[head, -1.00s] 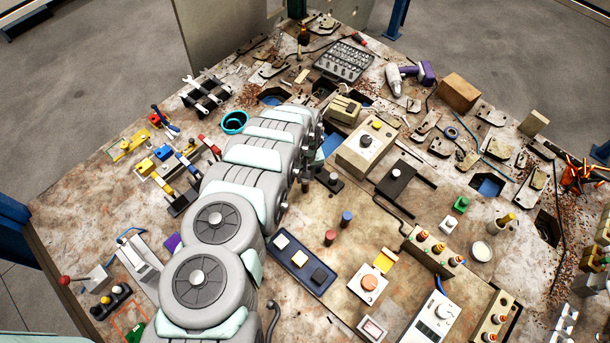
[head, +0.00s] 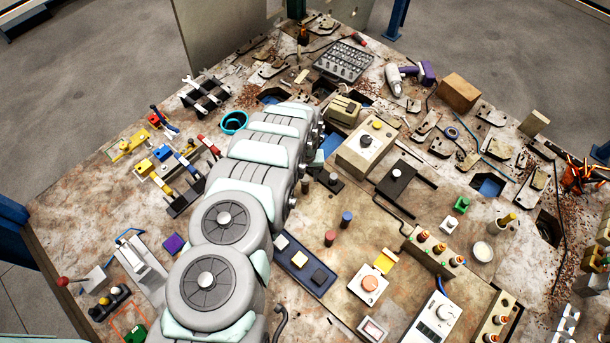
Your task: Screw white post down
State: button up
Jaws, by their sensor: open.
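My arm reaches from the bottom edge up over the left-middle of the bench, and its far end is near the blue-lined recess. My gripper is hidden behind the arm links, so I cannot see its fingers or what is near them. I cannot make out a white post for certain. Part of the bench under the arm is hidden.
A beige box with a black knob (head: 366,141) and a dark plate with a knob (head: 397,174) stand right of the arm. A navy tray of square blocks (head: 305,263) lies close to the arm. A teal ring (head: 233,122) and purple block (head: 174,244) are left of it.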

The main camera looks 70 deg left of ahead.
notch_tip(320, 180, up, 11)
dwell(0.8)
jog(key=shift+f, duration=0.1)
dwell(0.5)
